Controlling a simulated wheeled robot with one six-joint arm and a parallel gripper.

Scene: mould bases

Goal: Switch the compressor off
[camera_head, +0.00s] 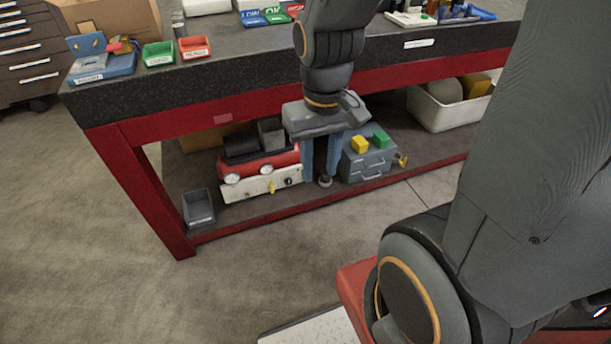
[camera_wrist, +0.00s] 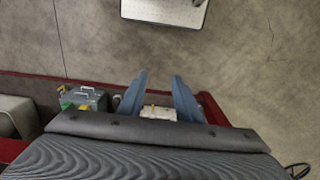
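The compressor stands on the lower shelf of the red-framed bench in the head view. It has a red tank (camera_head: 257,166), a dark motor on top and a white front panel (camera_head: 250,190) with two round gauges. A small yellow-orange knob (camera_head: 272,187) shows on the panel; its setting is too small to tell. My gripper (camera_head: 320,178) points down at the right of the compressor, with its blue fingers apart and empty. In the wrist view, the white panel (camera_wrist: 158,113) and a yellow knob (camera_wrist: 152,106) show between the fingers of my gripper (camera_wrist: 160,75). The gripper hides part of the compressor's right end.
A grey toolbox (camera_head: 366,165) with yellow and green blocks on it stands right of my gripper. A grey bin (camera_head: 198,208) is at the shelf's left end. A white crate (camera_head: 440,112) stands further right. The bench top (camera_head: 240,68) overhangs the shelf.

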